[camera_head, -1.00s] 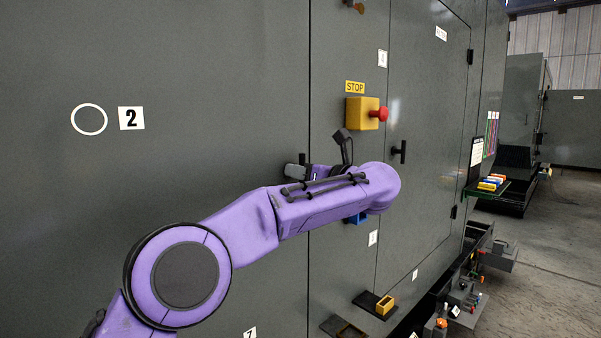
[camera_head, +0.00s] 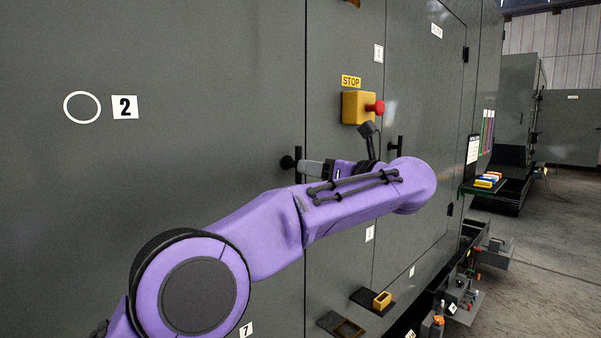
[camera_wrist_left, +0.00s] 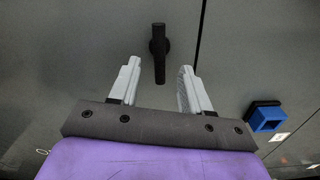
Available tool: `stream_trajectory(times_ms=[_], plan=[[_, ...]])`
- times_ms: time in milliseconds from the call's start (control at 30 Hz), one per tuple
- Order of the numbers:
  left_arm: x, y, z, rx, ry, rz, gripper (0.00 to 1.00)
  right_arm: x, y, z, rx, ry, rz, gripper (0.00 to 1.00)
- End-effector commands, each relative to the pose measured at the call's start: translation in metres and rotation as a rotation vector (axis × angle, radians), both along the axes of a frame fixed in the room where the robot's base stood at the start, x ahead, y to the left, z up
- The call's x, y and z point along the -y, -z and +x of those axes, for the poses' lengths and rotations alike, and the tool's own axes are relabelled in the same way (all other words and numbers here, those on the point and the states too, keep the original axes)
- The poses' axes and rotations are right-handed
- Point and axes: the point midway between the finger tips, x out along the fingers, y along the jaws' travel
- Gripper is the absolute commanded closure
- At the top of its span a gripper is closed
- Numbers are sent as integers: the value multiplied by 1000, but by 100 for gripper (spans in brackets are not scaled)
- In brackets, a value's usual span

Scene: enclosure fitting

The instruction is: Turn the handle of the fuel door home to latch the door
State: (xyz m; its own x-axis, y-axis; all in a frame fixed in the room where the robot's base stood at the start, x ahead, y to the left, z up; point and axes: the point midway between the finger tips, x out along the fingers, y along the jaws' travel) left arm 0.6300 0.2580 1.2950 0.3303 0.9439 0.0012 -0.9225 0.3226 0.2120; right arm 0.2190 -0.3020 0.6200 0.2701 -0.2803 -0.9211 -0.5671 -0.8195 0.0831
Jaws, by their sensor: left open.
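A black handle (camera_head: 296,163) stands upright on the grey panel, just left of a vertical seam. I take it for the fuel door handle. In the left wrist view the handle (camera_wrist_left: 159,55) is a dark bar on a round hub, upright in the picture. My left gripper (camera_head: 312,168) is open close in front of it. The two pale fingers (camera_wrist_left: 158,72) are on either side of the bar's lower end in the picture, with gaps and no visible contact. The handle's lower part is partly hidden in the head view. My right gripper is not in view.
A yellow stop box (camera_head: 357,107) with a red button sits above my wrist. Another black handle (camera_head: 398,147) is on the door to the right. A blue part (camera_wrist_left: 268,119) in a black holder shows right of the gripper. A small shelf (camera_head: 365,301) projects below my arm.

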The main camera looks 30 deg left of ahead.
Motion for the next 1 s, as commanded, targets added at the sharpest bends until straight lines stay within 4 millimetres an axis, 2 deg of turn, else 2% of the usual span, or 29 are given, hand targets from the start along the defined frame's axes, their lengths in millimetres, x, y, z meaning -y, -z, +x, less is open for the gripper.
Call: stream_trajectory(times_ms=[100,233,767,833,867,933,1000], plan=[[23,1,-8,3,0,1,52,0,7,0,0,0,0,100],[36,1,-13,0,0,0,52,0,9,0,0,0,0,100],[39,-2,-12,-27,7,18,52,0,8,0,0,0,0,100],[45,-8,-4,-100,49,117,52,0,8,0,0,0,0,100],[51,-5,3,-166,80,202,52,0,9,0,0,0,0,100],[63,14,20,-341,139,431,52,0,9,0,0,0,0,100],[72,56,39,-541,196,649,52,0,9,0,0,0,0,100]])
